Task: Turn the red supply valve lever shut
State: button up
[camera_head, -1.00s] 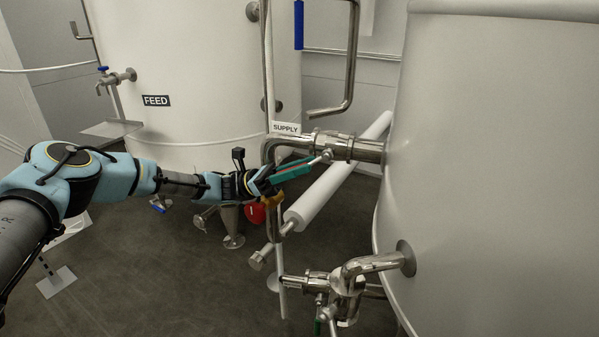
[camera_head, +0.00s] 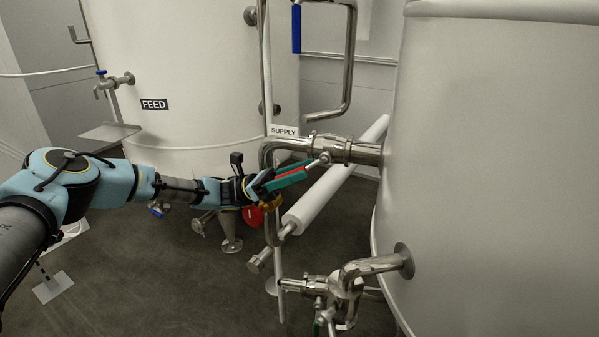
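The red supply valve lever (camera_head: 292,171) shows as a red strip between the two teal fingers of my gripper (camera_head: 304,168). The fingers lie along both sides of the lever and look shut on it, with no clear gap. Much of the lever is hidden by the fingers. Its pivot is on the steel supply valve (camera_head: 325,158), in the horizontal pipe entering the large tank on the right. The lever slants down and left from the pivot, at an angle to the pipe. The SUPPLY label (camera_head: 284,131) is just above the pipe.
The FEED tank (camera_head: 200,80) stands behind my arm. A white cylinder (camera_head: 330,185) slants behind the gripper. A red part (camera_head: 253,217) hangs below my wrist. Another pipe with a green-handled valve (camera_head: 318,327) is lower down. The right tank's wall (camera_head: 500,150) bounds the right side.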

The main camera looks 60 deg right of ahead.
jog(key=b+v, duration=0.2)
jog(key=v, duration=0.8)
jog(key=shift+w+f, duration=0.2)
jog(key=shift+c, duration=0.4)
